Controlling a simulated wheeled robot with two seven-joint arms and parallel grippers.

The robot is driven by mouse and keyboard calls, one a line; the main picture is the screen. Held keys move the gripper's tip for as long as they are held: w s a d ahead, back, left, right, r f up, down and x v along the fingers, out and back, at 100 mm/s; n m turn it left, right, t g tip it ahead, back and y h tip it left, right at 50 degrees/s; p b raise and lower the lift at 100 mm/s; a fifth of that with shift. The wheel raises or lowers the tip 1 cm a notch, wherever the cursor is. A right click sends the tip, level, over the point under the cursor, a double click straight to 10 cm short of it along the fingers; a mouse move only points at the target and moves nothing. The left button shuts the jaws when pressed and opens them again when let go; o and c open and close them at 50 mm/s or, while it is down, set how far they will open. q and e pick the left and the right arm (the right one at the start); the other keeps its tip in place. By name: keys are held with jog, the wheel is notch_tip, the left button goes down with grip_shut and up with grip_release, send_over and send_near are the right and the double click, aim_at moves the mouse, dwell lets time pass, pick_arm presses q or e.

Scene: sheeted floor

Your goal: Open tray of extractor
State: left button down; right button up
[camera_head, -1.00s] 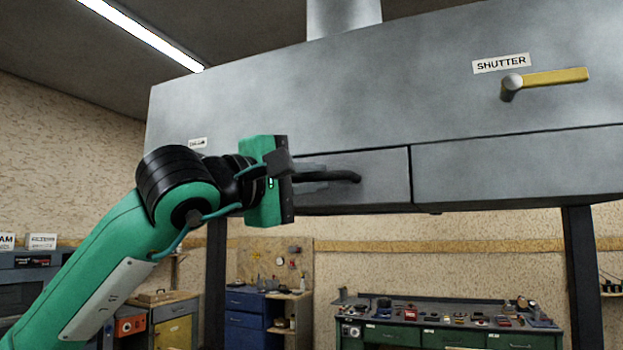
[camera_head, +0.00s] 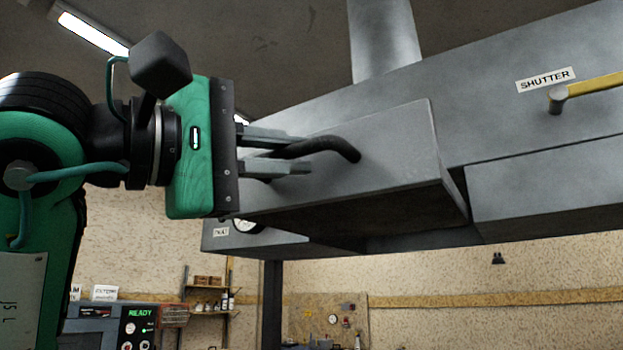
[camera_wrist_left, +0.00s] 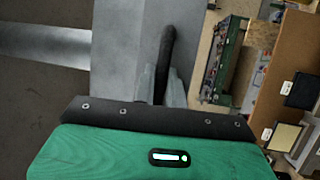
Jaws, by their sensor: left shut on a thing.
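The extractor (camera_head: 400,92) is a big grey metal hood across the upper right of the head view. Its tray (camera_head: 400,160) is a grey box-like drawer that stands out from the body, with a dark gap beside it on the right. A black bar handle (camera_head: 345,147) is on the tray's front. My left gripper (camera_head: 298,154) is shut on this handle, one finger on each side. In the left wrist view the handle (camera_wrist_left: 167,50) runs between the fingers. The tray's inside is hidden. My right gripper is in no view.
A yellow shutter lever (camera_head: 592,87) with a label is on the hood to the right. A closed panel (camera_head: 550,190) lies beside the tray. A round gauge (camera_head: 246,225) shows below my gripper. Shelves and a machine stand low at the back left.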

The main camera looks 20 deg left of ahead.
pick_arm(q)
jog(key=shift+s+a+f, duration=0.1)
jog(key=shift+s+a, duration=0.05)
jog(key=shift+s, duration=0.95)
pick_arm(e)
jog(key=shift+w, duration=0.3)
pick_arm(q)
jog(key=c, duration=1.5)
grip_release()
jog(key=shift+o, duration=0.2)
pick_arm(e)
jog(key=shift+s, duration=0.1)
